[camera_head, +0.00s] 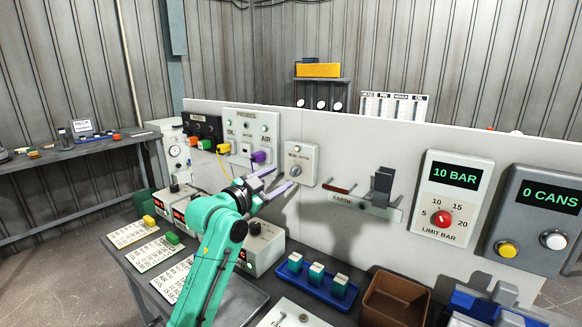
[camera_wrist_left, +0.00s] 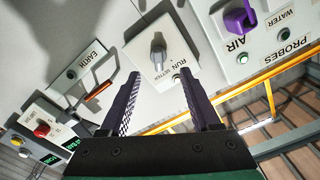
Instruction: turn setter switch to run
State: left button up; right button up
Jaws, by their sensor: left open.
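The setter switch is a grey knob (camera_head: 295,171) on a small white panel (camera_head: 309,156) fixed to the long light-grey board. In the left wrist view the knob (camera_wrist_left: 158,50) shows with the word RUN beside it, lettering turned over. I cannot tell for sure which mark the knob points at. My left gripper (camera_head: 282,179) is open, its two purple fingers reaching towards the setter panel from the left. In the left wrist view the fingers (camera_wrist_left: 160,75) are apart and empty, with the knob beyond the gap between their tips. My right gripper is not in view.
The probes panel (camera_head: 251,122) with a purple plug stands left of the switch. The earth bar (camera_head: 352,202) with a dark clamp is to the right. Below lie a blue tray (camera_head: 324,290) with several green-and-white blocks and a brown bin (camera_head: 395,300).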

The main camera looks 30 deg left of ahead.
aim_at(291, 172)
pick_arm(q)
jog(key=w, duration=0.4)
jog(key=w+d+p, duration=0.1)
jog(key=w, duration=0.1)
jog(key=shift+w+f, duration=0.15)
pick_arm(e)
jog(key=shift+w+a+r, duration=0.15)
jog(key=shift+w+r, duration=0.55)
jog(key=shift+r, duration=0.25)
pick_arm(q)
grip_shut()
jog(key=shift+n, duration=0.3)
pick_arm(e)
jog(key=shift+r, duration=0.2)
pick_arm(q)
jog(key=n+p, duration=0.3)
jog(key=n, duration=0.2)
jog(key=shift+a+p, duration=0.1)
jog(key=shift+p, duration=0.2)
jog(key=n+p, duration=0.2)
jog(key=n, duration=0.1)
jog(key=shift+n, duration=0.4)
jog(key=shift+a+n+p, duration=0.1)
jog(key=shift+n+p, duration=0.55)
jog(key=shift+n, duration=0.55)
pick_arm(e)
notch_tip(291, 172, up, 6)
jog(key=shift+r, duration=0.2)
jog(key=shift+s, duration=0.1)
